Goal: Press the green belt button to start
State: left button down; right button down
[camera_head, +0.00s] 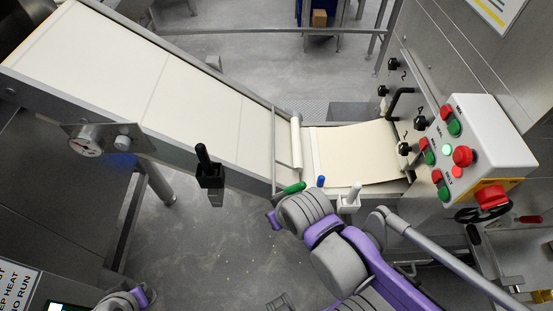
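A white control box (482,130) is mounted at the right. Its face carries several green and red buttons. Green ones include an upper button (454,128), a left button (429,158) and a lower button (443,194). A small round green light or button (447,150) looks brighter and paler. The labels are too small to read, so I cannot tell which green button is the belt's. My purple and grey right arm reaches up from the lower right, left of the box and apart from its buttons. My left arm shows only at the bottom left edge. Neither gripper's fingertips are visible.
A pale conveyor belt (150,85) slopes from the upper left to a pasta sheet (352,153). A red knob on yellow (492,197) and a black handwheel (482,214) sit under the box. A black handle (208,170) and gauge (85,143) are along the belt's near side.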

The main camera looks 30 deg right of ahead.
aim_at(444, 194)
jog(key=z, duration=2.75)
